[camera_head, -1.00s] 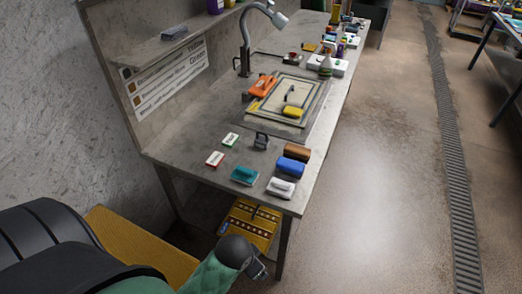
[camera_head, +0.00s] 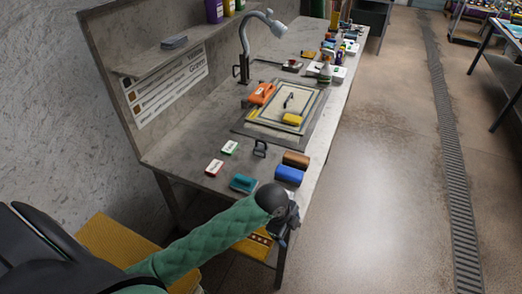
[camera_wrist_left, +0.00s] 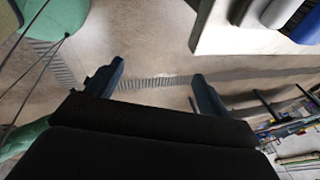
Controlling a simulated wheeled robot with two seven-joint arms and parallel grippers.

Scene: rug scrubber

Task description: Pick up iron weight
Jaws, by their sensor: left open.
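A small dark grey block with a loop-like handle (camera_head: 260,148), which looks like the iron weight, stands upright on the near part of the grey workbench (camera_head: 215,133). My left gripper (camera_head: 291,217) is at the bench's near right corner, in front of and to the right of the weight, and is apart from it. In the left wrist view my left gripper (camera_wrist_left: 157,76) is open, with only floor between its fingers. The weight cannot be made out in that view. My right gripper is not in view.
A teal brush (camera_head: 243,184), a blue brush (camera_head: 289,174) and a brown brush (camera_head: 296,159) lie near the weight. A white one (camera_wrist_left: 277,12) shows at the bench edge in the left wrist view. A framed rug (camera_head: 270,112) lies behind. Floor to the right is clear.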

